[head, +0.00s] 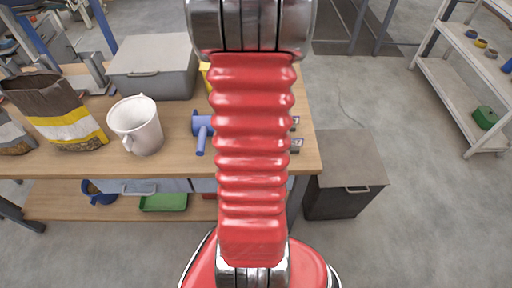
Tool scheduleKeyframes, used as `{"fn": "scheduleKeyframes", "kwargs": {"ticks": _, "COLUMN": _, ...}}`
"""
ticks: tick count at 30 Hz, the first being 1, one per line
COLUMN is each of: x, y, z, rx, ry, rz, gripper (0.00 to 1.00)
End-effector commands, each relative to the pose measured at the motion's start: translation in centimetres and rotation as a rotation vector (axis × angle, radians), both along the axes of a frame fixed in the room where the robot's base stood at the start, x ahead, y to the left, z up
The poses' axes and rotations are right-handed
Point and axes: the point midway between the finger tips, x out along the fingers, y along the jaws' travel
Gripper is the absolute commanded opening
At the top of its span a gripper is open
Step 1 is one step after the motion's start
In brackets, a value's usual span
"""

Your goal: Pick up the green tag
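I cannot make out a green tag in the head view; my red arm stands across the middle of the picture and hides part of the workbench (185,168). Two green things show: a green tray (165,202) on the bench's lower shelf, and a small green item (486,117) on the low shelf of the rack at right. Neither is clearly a tag. My gripper is not in view.
On the bench are a grey lidded box (155,65), a white mug-like jug (136,126), an open brown, white and yellow bag (62,112) and a blue fitting (202,128). A dark cabinet (345,175) stands right of it. Floor before the rack (455,85) is clear.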

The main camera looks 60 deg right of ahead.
Motion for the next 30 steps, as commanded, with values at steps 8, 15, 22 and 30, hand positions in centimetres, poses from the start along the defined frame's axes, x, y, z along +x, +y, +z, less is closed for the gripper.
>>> {"fn": "scheduleKeyframes", "kwargs": {"ticks": 8, "x": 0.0, "y": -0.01, "z": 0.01, "rx": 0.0, "ry": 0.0, "rz": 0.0, "gripper": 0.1}}
{"fn": "scheduleKeyframes", "kwargs": {"ticks": 15, "x": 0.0, "y": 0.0, "z": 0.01, "rx": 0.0, "ry": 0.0, "rz": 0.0, "gripper": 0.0}}
{"fn": "scheduleKeyframes", "kwargs": {"ticks": 22, "x": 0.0, "y": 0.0, "z": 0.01, "rx": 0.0, "ry": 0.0, "rz": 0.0, "gripper": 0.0}}
{"fn": "scheduleKeyframes", "kwargs": {"ticks": 30, "x": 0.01, "y": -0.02, "z": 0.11, "rx": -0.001, "ry": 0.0, "rz": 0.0, "gripper": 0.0}}
